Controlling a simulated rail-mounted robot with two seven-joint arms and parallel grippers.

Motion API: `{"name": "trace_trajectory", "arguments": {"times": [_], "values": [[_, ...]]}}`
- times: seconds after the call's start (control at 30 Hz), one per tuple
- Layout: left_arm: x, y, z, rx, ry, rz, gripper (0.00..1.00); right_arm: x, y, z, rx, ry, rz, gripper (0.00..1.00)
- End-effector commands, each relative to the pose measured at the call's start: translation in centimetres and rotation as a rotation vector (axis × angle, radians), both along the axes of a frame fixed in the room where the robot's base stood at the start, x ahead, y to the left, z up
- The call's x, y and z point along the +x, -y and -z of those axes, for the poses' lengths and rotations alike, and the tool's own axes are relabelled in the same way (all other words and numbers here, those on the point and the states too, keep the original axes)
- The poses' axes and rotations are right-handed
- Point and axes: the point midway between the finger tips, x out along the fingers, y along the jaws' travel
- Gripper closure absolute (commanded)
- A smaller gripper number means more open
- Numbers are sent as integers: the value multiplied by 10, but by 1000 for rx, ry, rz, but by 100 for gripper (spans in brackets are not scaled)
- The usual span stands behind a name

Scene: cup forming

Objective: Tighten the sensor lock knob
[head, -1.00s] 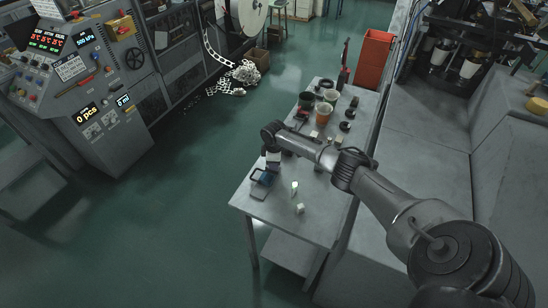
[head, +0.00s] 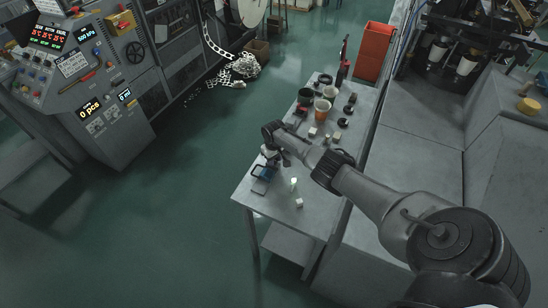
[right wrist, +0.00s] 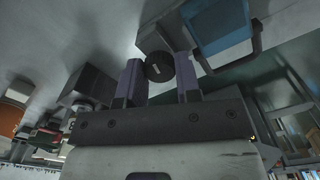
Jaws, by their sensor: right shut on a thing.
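My right gripper (right wrist: 160,80) has its two purple-grey fingers on either side of a dark round knob (right wrist: 160,67) with a small light mark, in the right wrist view. The fingers are closed on the knob. The knob sits beside a grey device with a blue panel (right wrist: 217,28), and whether it is joined to it is unclear. In the head view my right gripper (head: 272,153) is at the left edge of the grey table (head: 250,203), just behind a small blue-framed device (head: 264,172). The knob is hidden there. My left gripper is not in view.
Cups (head: 322,110), dark round parts and small pale blocks (head: 299,203) stand on the table. A red bin (head: 374,50) stands behind it. A control console (head: 85,80) is at left. The floor between console and table is clear.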

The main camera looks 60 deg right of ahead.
Motion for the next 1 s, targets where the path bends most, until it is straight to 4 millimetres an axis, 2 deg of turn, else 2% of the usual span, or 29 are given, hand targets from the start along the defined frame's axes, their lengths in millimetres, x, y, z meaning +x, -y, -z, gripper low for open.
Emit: {"name": "trace_trajectory", "arguments": {"times": [0.3, 0.8, 0.83, 1.0], "values": [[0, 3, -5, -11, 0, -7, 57, 1, 0, -2, 2, 2, 90, 92], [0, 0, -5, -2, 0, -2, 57, 1, 0, -2, 1, 3, 102, 92], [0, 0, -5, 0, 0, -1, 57, 1, 0, -2, 1, 3, 102, 67], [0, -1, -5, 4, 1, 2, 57, 1, 0, -1, 1, 1, 102, 51]]}}
